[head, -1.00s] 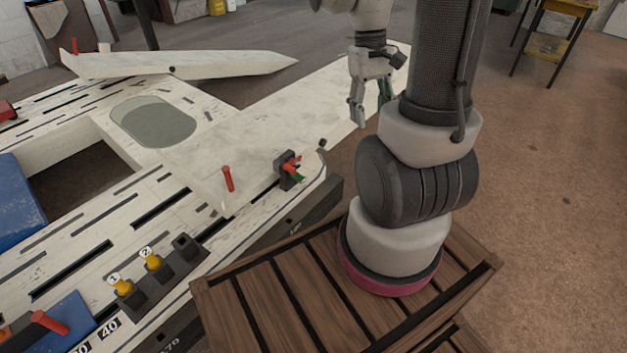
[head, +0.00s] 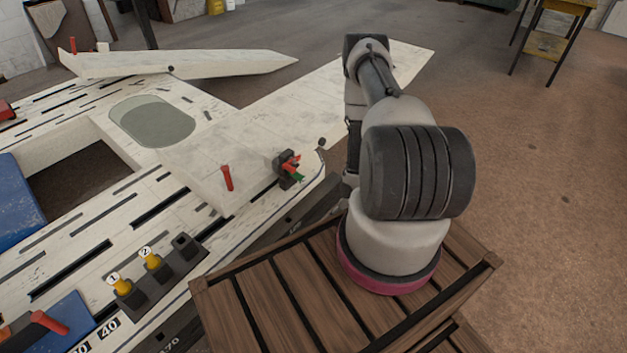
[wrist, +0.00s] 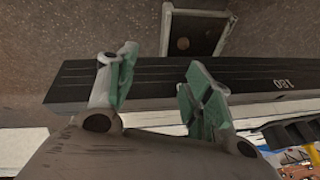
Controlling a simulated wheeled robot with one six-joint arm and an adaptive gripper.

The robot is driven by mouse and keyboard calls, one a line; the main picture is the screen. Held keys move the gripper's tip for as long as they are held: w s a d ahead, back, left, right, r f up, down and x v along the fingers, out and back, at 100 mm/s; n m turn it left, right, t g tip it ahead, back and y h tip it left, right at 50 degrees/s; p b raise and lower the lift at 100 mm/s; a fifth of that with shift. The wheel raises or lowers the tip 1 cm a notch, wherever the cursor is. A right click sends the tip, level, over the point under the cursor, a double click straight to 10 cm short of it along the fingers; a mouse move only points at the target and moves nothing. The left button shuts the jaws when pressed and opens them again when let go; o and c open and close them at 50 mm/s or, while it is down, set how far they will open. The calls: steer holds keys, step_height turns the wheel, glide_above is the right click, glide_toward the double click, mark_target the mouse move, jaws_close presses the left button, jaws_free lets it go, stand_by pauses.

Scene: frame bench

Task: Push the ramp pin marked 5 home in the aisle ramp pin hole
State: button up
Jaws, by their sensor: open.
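Two yellow pins stand in a dark holder (head: 160,276) on the bench; one pin is marked 1 (head: 121,286), the other 2 (head: 152,260). The holder's far socket (head: 186,245) looks empty. I cannot make out a pin marked 5 in either view, and I cannot tell which hole is the aisle ramp's. My gripper (wrist: 160,88) is open and empty in the wrist view, its green-padded fingers apart above a dark rail (wrist: 165,75) marked 180. In the head view the gripper is mostly hidden behind my arm.
A dark block with red and green parts (head: 288,168) and a red pin (head: 228,178) are on the white bench (head: 215,150). A long white panel (head: 180,65) lies behind. Open floor (head: 540,210) is at the right.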

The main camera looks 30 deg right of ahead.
steer(key=w+a+f+t, duration=0.1)
steer(key=w+a+t, duration=0.1)
steer(key=w, duration=0.1)
steer(key=n+t+y, duration=0.1)
steer(key=t+y, duration=0.1)
steer(key=t, duration=0.5)
glide_toward(304, 177)
steer(key=x, duration=0.5)
steer(key=shift+d+f, duration=0.1)
steer(key=shift+f, duration=0.4)
steer(key=shift+w+r, duration=0.1)
steer(key=shift+w, duration=0.25)
steer(key=x, duration=0.7)
steer(key=shift+w, duration=0.1)
steer(key=c, duration=1.1)
